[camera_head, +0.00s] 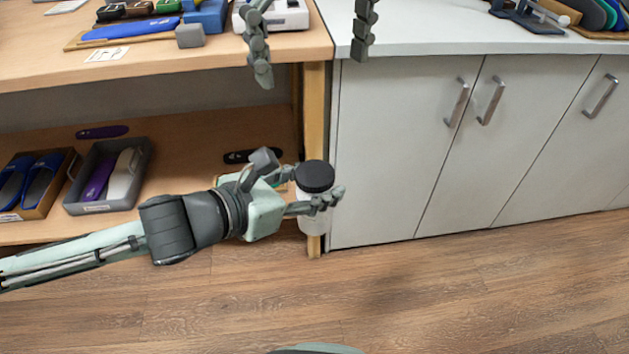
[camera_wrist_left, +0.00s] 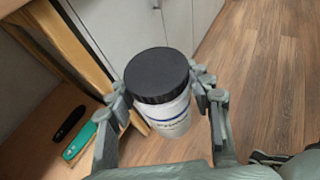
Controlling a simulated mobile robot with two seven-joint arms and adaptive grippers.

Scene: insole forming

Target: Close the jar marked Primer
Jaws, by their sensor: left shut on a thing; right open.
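A white jar (camera_head: 314,222) with a black lid (camera_head: 315,177) is held in my left gripper (camera_head: 316,195), in front of the wooden shelf post. In the left wrist view the jar (camera_wrist_left: 170,120) stands between the two fingers, with its black lid (camera_wrist_left: 157,74) on top. Its label carries blue print that is only partly readable. The lid covers the mouth; I cannot tell whether it is tight. My right gripper (camera_head: 312,68) is open and empty, fingers pointing down, above and apart from the jar.
A wooden workbench (camera_head: 200,55) with tools and a white cabinet (camera_head: 385,150) stand behind. The lower shelf holds a grey bin (camera_head: 74,197) with insoles and a box (camera_head: 14,213) with blue sandals. The floor in front is clear.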

